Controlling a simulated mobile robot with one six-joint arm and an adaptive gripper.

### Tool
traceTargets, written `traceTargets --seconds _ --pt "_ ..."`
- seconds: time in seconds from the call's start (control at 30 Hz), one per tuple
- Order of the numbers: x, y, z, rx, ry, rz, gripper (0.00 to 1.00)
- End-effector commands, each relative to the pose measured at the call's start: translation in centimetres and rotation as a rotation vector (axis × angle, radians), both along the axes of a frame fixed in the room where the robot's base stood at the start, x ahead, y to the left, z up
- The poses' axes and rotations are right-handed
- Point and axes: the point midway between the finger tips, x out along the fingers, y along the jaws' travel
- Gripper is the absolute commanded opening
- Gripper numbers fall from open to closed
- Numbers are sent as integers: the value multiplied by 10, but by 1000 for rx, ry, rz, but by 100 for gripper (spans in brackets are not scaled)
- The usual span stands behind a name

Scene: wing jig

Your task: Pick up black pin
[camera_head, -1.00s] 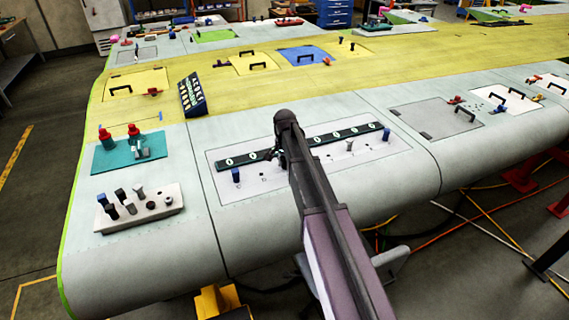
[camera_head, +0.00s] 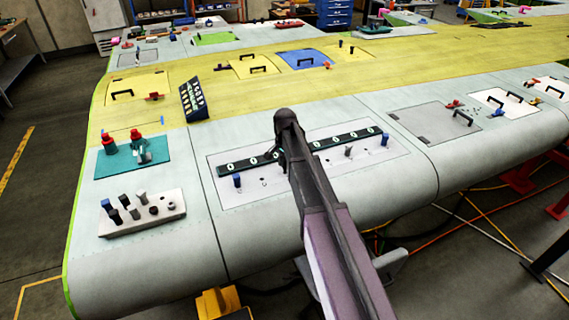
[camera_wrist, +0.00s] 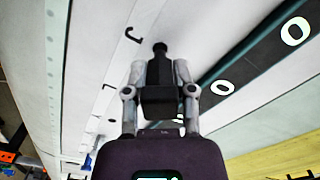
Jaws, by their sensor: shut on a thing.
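My gripper (camera_wrist: 158,88) is shut on a black pin (camera_wrist: 160,72), which sits between its two grey fingers in the wrist view. The pin's narrower dark end (camera_wrist: 160,47) points away from the gripper, over a pale panel. In the head view my gripper (camera_head: 279,156) is over the pale panel (camera_head: 225,197), and my arm hides most of it and the pin. More black pins (camera_head: 124,201) stand in the pale block (camera_head: 163,225) at the left, with blue and grey ones.
A dark strip with oval marks (camera_head: 355,138) crosses the panel. Blue pins (camera_head: 237,181) (camera_head: 386,139) and a grey pin (camera_head: 347,151) stand there. A teal plate (camera_head: 103,166) with red-topped parts and a dark tilted board (camera_head: 194,98) are to the left.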

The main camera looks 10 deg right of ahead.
Motion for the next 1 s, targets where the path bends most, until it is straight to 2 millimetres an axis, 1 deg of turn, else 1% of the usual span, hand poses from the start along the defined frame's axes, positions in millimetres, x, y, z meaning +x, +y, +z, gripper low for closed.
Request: traceTargets --seconds 0.03,0.07,0.1,0.3,0.5,0.6,0.8,1.0 --pt "0 0 10 0 0 0 0" --pt "-1 0 13 0 0 0 0" --pt "-17 5 9 0 0 1 0" --pt "-63 20 13 0 0 2 0" --pt "-104 34 17 0 0 2 0" --pt "-121 40 18 0 0 2 0" --pt "-143 48 20 0 0 1 0" --pt "-151 52 21 0 0 1 0"
